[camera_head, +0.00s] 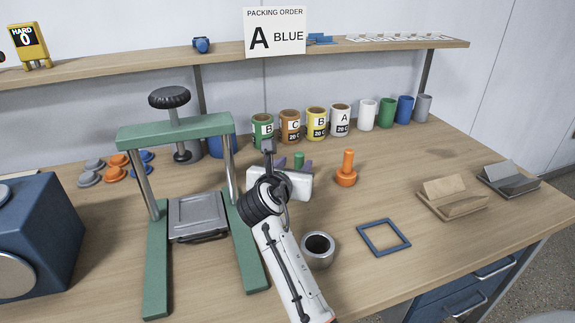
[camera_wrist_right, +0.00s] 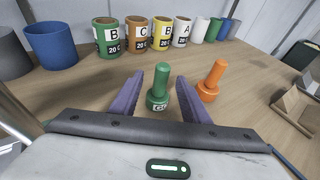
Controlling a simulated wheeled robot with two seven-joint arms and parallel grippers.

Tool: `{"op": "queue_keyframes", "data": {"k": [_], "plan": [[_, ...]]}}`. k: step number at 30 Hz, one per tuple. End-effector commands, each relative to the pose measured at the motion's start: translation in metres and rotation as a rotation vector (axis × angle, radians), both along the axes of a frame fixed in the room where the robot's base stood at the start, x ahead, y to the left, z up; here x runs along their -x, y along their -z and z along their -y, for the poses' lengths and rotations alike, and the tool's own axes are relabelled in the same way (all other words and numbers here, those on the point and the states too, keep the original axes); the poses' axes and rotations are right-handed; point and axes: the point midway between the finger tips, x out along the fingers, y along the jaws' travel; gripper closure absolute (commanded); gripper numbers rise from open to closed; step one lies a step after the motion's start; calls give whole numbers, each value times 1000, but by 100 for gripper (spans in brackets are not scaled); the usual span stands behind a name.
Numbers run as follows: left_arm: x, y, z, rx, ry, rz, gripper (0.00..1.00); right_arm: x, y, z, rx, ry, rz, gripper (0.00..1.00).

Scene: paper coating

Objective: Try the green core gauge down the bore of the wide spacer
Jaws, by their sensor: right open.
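The green core gauge (camera_wrist_right: 158,94) stands upright on the table in the right wrist view, a knobbed stem on a wider labelled base. Its top also shows in the head view (camera_head: 299,159), its lower part hidden behind my gripper. My right gripper (camera_wrist_right: 160,82) is open, its purple fingers to either side of the green gauge with gaps visible. It also shows in the head view (camera_head: 295,164). A short grey ring with an open bore, apparently the wide spacer (camera_head: 305,249), stands on the table to the right of my right forearm. My left gripper is not in view.
An orange gauge (camera_head: 346,172) stands just right of the green one. A green press (camera_head: 156,255) is at left. Labelled cans (camera_head: 341,121) and coloured cylinders line the back. A blue square frame (camera_head: 373,246) lies right of the spacer; card holders (camera_head: 455,205) stand farther right.

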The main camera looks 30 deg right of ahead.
Motion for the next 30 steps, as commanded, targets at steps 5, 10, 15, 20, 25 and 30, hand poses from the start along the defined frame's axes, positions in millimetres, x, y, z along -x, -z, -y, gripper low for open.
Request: {"op": "queue_keyframes", "data": {"k": [5, 10, 15, 20, 25, 30], "plan": [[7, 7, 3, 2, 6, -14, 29, -18, 9, 20, 0, 0, 0, 58], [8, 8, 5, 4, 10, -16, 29, -26, 13, 28, -1, 1, 1, 58], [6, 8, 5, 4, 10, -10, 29, -41, 22, 44, -3, 1, 1, 58], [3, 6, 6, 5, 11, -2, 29, -54, 28, 59, -1, 1, 1, 58], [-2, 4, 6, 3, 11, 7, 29, -58, 29, 62, -2, -1, 3, 58], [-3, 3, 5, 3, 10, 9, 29, -58, 29, 62, -2, -1, 3, 65]]}}
